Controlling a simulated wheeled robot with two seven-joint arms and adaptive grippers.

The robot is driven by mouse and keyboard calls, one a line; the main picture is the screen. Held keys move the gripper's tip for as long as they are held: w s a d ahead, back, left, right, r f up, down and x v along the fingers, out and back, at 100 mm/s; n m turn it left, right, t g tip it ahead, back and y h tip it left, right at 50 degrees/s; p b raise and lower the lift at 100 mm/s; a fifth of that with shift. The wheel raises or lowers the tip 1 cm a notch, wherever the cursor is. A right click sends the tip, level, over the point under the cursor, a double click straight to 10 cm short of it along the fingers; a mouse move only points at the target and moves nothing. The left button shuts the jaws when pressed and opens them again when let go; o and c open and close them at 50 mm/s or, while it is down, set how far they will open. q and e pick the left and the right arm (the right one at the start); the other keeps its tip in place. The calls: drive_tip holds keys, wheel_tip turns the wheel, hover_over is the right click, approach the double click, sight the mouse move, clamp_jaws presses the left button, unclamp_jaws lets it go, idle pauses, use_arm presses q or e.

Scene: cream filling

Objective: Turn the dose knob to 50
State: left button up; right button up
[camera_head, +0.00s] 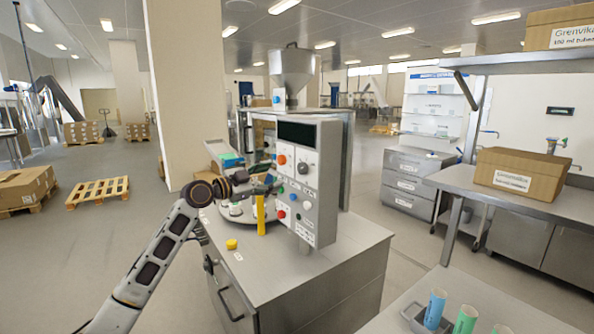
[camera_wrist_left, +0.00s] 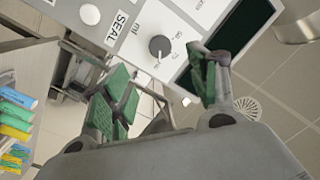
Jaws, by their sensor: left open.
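The dose knob (camera_wrist_left: 159,46) is a dark round knob on the light machine panel, with an "ml" scale printed around it. In the left wrist view it lies just beyond the gap between my fingers, and they do not touch it. Its pointer is too small to read for certain. In the head view the dark knob (camera_head: 302,168) sits below the black display. My left gripper (camera_head: 270,179) is in front of the panel's left side, open and empty. Its green-padded fingers (camera_wrist_left: 163,88) are spread apart in the wrist view. My right gripper is out of view.
The panel (camera_head: 325,185) also bears red, orange and blue buttons. A yellow post (camera_head: 260,214) and a round turntable (camera_head: 237,213) stand beside it. A yellow cap (camera_head: 231,244) lies on the steel cabinet top (camera_head: 290,262). Coloured tubes (camera_head: 436,308) stand at front right.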

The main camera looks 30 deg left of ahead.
sight(300, 169)
use_arm(q)
drive_tip(key=p+x, duration=0.2)
drive_tip(key=x, duration=0.6)
drive_tip(key=shift+w+p, duration=0.1)
drive_tip(key=shift+p, duration=0.2)
drive_tip(key=shift+p+x, duration=0.3)
drive_tip(key=shift+x, duration=0.75)
drive_tip(key=shift+w+d, duration=0.25)
drive_tip(key=shift+w, duration=0.35)
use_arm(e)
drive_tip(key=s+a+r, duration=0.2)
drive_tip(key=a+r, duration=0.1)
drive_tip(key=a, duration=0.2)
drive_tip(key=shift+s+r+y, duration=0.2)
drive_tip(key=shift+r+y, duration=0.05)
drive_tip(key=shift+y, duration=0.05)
use_arm(q)
drive_tip(key=shift+c, duration=0.3)
drive_tip(key=c, duration=1)
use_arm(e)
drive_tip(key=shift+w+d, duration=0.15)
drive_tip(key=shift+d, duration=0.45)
